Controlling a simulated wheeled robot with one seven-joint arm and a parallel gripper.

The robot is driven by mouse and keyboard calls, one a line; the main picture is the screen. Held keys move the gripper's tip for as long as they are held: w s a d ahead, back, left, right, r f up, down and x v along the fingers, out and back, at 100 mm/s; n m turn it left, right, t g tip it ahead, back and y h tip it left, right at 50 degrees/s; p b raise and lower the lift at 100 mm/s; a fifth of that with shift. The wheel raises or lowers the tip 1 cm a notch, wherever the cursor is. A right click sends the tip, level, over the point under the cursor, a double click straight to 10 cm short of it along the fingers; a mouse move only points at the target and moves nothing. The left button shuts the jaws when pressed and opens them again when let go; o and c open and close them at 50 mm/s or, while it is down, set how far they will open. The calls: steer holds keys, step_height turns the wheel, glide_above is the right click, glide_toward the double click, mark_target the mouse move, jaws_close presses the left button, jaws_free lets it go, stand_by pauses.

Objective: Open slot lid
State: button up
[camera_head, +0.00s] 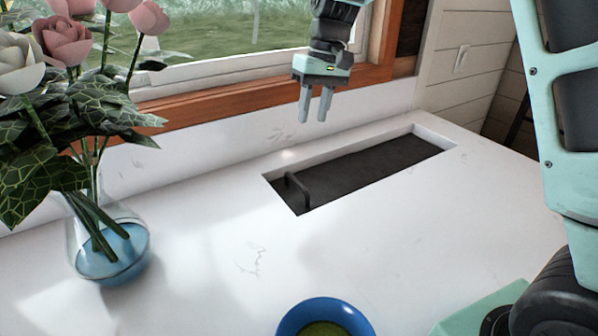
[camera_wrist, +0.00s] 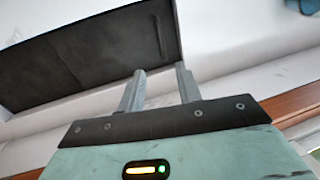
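The slot is a long rectangular recess in the white counter, with a pale rim (camera_head: 285,172). A dark lid panel (camera_head: 330,180) lies inside it, with a raised dark handle (camera_head: 297,190) near its left end. In the wrist view the dark panel (camera_wrist: 110,50) fills the upper left, with the handle (camera_wrist: 160,38) near its right end and a seam crossing the dark surface. My gripper (camera_head: 315,112) is above the counter's back edge, near the window, behind and above the slot. Its two fingers (camera_wrist: 160,88) point down, apart and empty, clear of the handle.
A glass vase (camera_head: 88,255) with blue in its base and pink and white flowers stands at left. A blue bowl (camera_head: 290,325) with green contents sits at the front. The window sill (camera_head: 250,98) and wall run behind the slot. Counter around the slot is clear.

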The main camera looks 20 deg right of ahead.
mark_target(299, 183)
steer(key=a+f+p, duration=0.1)
steer(key=f, duration=0.4)
steer(key=a+f+p, duration=0.1)
steer(key=f, duration=0.4)
steer(key=a+f+p, duration=0.1)
steer(key=f, duration=0.5)
steer(key=shift+s, duration=0.35)
jaws_close()
